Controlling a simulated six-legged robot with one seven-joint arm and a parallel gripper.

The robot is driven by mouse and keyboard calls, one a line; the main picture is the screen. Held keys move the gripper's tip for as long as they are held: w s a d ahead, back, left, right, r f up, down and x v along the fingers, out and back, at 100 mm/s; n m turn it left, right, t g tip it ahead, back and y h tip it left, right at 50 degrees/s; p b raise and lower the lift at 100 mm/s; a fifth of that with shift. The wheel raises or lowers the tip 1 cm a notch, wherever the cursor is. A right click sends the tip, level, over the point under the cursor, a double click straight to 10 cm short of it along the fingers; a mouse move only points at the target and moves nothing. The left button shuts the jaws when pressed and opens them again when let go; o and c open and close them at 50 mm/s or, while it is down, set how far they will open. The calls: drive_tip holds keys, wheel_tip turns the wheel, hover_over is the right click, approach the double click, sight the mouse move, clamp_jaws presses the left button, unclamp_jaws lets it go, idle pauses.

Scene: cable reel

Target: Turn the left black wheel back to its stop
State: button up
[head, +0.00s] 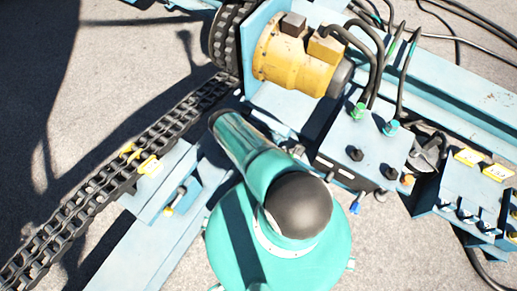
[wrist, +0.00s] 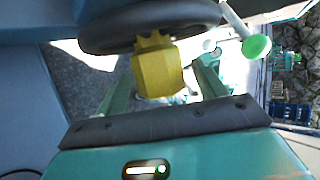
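In the wrist view, a black wheel (wrist: 110,33) with a thick rounded rim crosses the top of the picture, partly cut off. A yellow faceted hub or knob (wrist: 158,72) stands out below its rim. I cannot tell whether this is the left wheel. My gripper (wrist: 165,72) is open, with one green finger to each side of the yellow piece. A small gap shows at the right finger; contact at the left one is unclear. The head view does not show my gripper or a clear handwheel; my teal arm covers the lower middle.
A green ball knob (wrist: 256,46) on a pale lever is close at the right of the wheel. In the head view, a yellow motor (head: 290,55), a black chain (head: 90,195) and a blue valve block (head: 365,140) with hoses surround my arm. Grey ground shows at lower left.

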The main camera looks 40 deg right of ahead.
drive_tip(key=v, duration=1.2)
drive_tip(key=shift+f, duration=0.1)
